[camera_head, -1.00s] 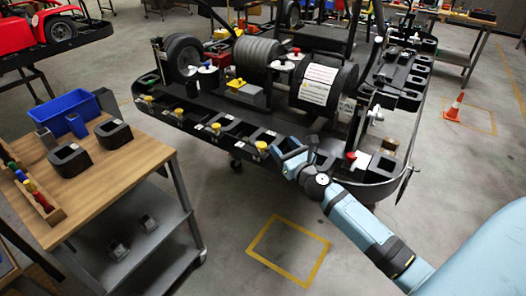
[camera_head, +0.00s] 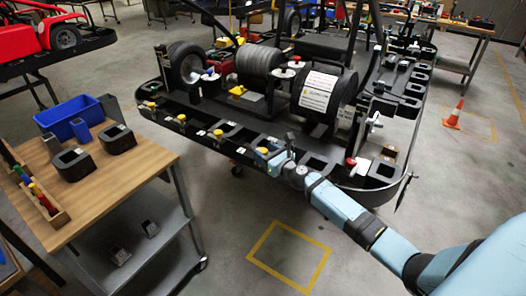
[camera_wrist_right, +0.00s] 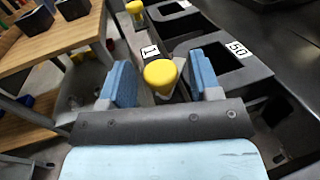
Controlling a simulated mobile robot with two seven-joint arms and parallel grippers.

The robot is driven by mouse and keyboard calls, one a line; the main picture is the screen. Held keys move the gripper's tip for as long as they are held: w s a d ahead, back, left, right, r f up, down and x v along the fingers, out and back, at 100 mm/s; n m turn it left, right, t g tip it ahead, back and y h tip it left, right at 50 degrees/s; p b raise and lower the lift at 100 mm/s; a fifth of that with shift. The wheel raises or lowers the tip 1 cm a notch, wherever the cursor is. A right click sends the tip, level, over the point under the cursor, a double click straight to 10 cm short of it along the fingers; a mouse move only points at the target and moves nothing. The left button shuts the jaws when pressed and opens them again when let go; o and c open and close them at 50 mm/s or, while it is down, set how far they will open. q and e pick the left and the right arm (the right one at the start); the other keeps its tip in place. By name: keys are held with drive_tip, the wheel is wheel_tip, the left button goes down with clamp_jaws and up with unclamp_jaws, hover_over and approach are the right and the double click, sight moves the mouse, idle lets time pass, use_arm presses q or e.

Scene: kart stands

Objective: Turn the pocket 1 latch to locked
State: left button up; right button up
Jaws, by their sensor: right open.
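The pocket 1 latch has a yellow knob (camera_wrist_right: 160,74) beside a white label reading "1" (camera_wrist_right: 150,51) in the right wrist view. My right gripper (camera_wrist_right: 163,82) is open. Its two blue fingers stand on either side of the knob, with a gap visible at least on the left; contact on the right is hard to judge. In the head view the right gripper (camera_head: 269,157) is at the front edge of the kart stand (camera_head: 330,178), right by the yellow knob (camera_head: 262,150). The latch body below the knob is mostly hidden, so its position cannot be read. My left gripper is out of view.
A pocket labelled "50" (camera_wrist_right: 238,48) lies right of the knob. Several more yellow knobs (camera_head: 217,133) line the stand's front edge. A wooden table (camera_head: 110,185) with a blue bin (camera_head: 78,112) stands at left. The floor in front is clear around a yellow marked square (camera_head: 290,257).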

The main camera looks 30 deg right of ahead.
drive_tip(key=shift+w+a, duration=0.1)
drive_tip(key=shift+w, duration=0.55)
drive_tip(key=c, duration=0.9)
drive_tip(key=shift+o, duration=0.2)
drive_tip(key=shift+r, duration=0.1)
